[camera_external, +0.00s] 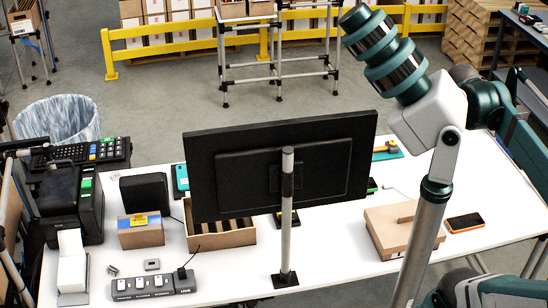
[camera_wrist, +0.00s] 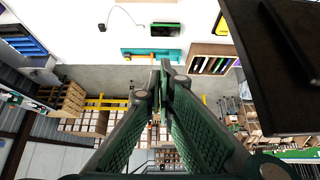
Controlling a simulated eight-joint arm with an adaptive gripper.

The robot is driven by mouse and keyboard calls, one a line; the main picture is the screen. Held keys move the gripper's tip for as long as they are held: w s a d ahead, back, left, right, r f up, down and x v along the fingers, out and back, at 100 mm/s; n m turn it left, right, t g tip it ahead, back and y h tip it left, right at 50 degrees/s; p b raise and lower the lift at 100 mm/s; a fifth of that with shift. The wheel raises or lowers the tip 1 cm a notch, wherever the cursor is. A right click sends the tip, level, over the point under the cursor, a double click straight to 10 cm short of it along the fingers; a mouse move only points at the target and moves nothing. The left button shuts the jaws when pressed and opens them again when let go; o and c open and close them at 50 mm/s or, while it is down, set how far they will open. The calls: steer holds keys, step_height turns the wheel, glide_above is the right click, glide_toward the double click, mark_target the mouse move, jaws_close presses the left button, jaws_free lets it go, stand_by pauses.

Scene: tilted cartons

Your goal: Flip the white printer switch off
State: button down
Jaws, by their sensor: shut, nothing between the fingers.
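A dark grey switch strip (camera_external: 153,286) lies on the white table at the front left in the external view. It carries several small white rocker switches, with labels too small to read and a black cable at its right end. I cannot tell which switch is the printer one, or its position. My gripper (camera_wrist: 160,75) is shut and empty in the wrist view, its green fingers meeting at the tips. The strip does not show clearly there. In the external view my arm is raised at upper right, far from the strip, and the fingers are not visible.
A black monitor (camera_external: 230,170) on a pole stands mid-table, between my arm and the strip. A label printer (camera_external: 75,205), small carton (camera_external: 140,231), wooden tray (camera_external: 236,237) and black box (camera_external: 145,193) surround the strip's far side. A flat carton (camera_external: 390,230) lies right.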

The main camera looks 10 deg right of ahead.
steer(key=w+a+r+g+y+p, duration=0.1)
steer(key=w+a+r, duration=0.35)
steer(key=a, duration=0.35)
steer(key=w+a+r+g+p, duration=0.1)
steer(key=w+a+r, duration=0.3)
steer(key=a, duration=0.5)
steer(key=w+a+r+g+y, duration=0.1)
steer(key=w+a+r, duration=0.1)
steer(key=w+a, duration=0.5)
steer(key=a+g+p, duration=0.2)
steer(key=a+g, duration=0.1)
steer(key=a, duration=3.1)
steer(key=s+a+f+g+h+p, duration=0.1)
steer(key=s+a+f, duration=0.35)
steer(key=a, duration=0.55)
steer(key=s+a+f+g+p, duration=0.1)
steer(key=s+a+f, duration=0.2)
steer(key=s+a, duration=0.55)
steer(key=s+a+f+g+h, duration=0.1)
steer(key=s+a+f, duration=0.15)
steer(key=a, duration=0.95)
step_height(320, 180, down, 28)
steer(key=shift+a+f, duration=0.25)
steer(key=shift+a, duration=0.05)
steer(key=shift+f, duration=0.1)
